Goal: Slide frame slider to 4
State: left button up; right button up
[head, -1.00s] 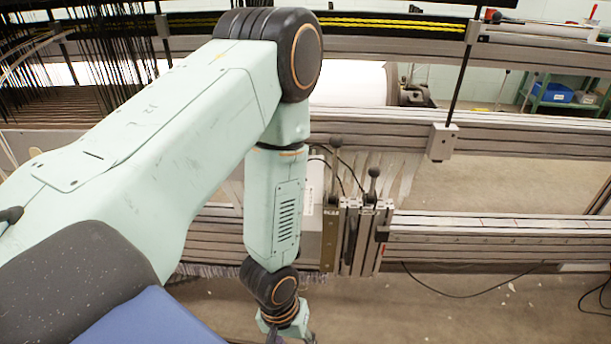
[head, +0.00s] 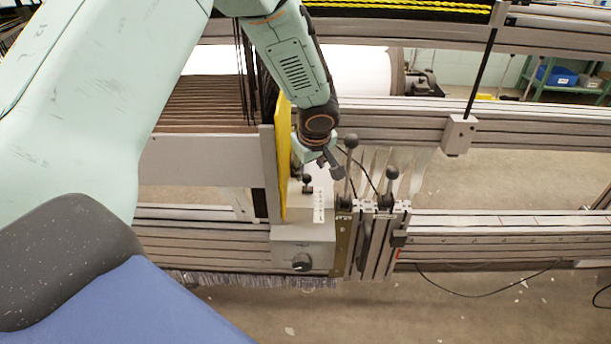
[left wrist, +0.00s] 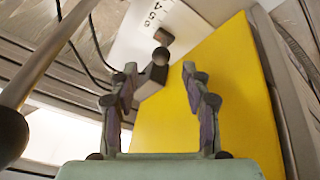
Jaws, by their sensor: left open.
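The likely frame slider is a small black-knobbed lever (head: 307,180) on top of a grey box (head: 303,240), beside a white label strip (head: 318,205) too small to read. My left gripper (head: 328,163) is just above and right of this knob, coming down from behind. In the left wrist view my left gripper (left wrist: 160,75) is open. A dark round knob (left wrist: 160,55) shows beyond and between its fingertips, with nothing gripped. Whether any finger touches it I cannot tell. My right gripper is not in view.
A yellow panel (head: 284,160) stands close left of the knob. Two taller ball-topped levers (head: 351,142) (head: 391,173) stand to the right; a lever rod (left wrist: 45,55) is close in the left wrist view. Metal rails (head: 490,235) run across. A dial (head: 302,262) is on the box front.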

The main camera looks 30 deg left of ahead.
aim_at(308, 177)
pick_arm(q)
jog(key=shift+w+a+f, duration=0.1)
jog(key=shift+w+a, duration=0.05)
jog(key=shift+a, duration=0.05)
jog(key=b+x, duration=0.1)
jog(key=x, duration=0.5)
jog(key=shift+w+a+f+b, duration=0.15)
jog(key=shift+f+b, duration=0.15)
jog(key=shift+f, duration=0.25)
jog(key=shift+c, duration=0.4)
jog(key=shift+r, duration=0.1)
jog(key=c, duration=0.6)
grip_shut()
jog(key=shift+w+r, duration=0.1)
